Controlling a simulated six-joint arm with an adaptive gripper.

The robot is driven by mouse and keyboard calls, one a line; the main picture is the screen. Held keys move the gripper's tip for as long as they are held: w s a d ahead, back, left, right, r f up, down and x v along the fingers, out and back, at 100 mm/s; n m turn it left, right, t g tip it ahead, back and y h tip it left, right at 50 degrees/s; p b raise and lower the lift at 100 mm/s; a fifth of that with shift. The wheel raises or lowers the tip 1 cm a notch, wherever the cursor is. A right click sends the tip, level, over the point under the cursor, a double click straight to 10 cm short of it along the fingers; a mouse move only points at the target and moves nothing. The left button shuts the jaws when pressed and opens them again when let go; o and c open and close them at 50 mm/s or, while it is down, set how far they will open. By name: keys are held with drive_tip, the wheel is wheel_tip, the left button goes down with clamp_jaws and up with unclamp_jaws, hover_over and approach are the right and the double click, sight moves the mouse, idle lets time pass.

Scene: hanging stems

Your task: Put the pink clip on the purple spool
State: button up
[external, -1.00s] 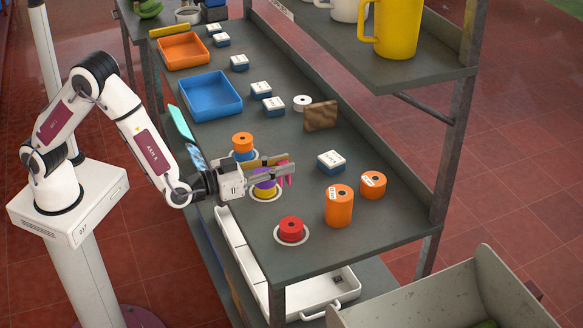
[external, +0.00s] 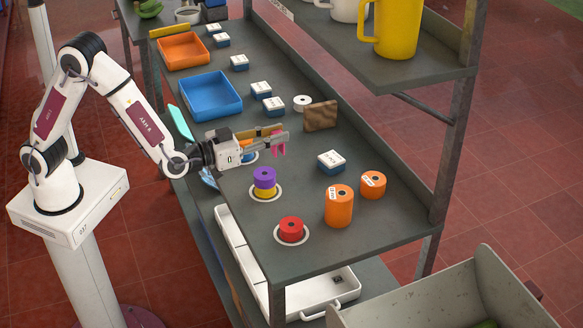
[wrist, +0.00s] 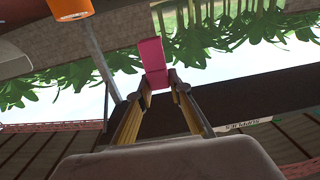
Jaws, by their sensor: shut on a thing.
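My gripper (external: 281,136) is shut on the pink clip (external: 279,150) and holds it up in the air, past the row of ringed spots. In the wrist view the pink clip (wrist: 152,56) sticks out beyond the fingertips (wrist: 159,84). The purple spool (external: 265,176) sits on a yellow spool, upright, inside a white ring on the bench. It is in front of my gripper in the external view, apart from the clip. I do not make out the purple spool in the wrist view.
A red spool (external: 291,228) stands in a ring nearer the front. A brown block (external: 320,116), a white-topped box (external: 331,161) and orange cylinders (external: 339,206) stand to the right. The shelf (external: 400,65) overhangs the back.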

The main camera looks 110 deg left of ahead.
drive_tip(key=shift+t, duration=0.3)
drive_tip(key=shift+s+a+r, duration=0.2)
drive_tip(key=shift+s+a, duration=0.05)
drive_tip(key=shift+s, duration=0.55)
drive_tip(key=shift+s+a+r, duration=0.25)
drive_tip(key=shift+s, duration=0.5)
drive_tip(key=shift+s+a+r, duration=0.2)
drive_tip(key=shift+s+a, duration=0.05)
drive_tip(key=shift+s, duration=0.55)
hover_over(262, 174)
drive_tip(key=shift+f, duration=2.9)
drive_tip(key=shift+f, duration=2.1)
drive_tip(key=shift+f, duration=0.15)
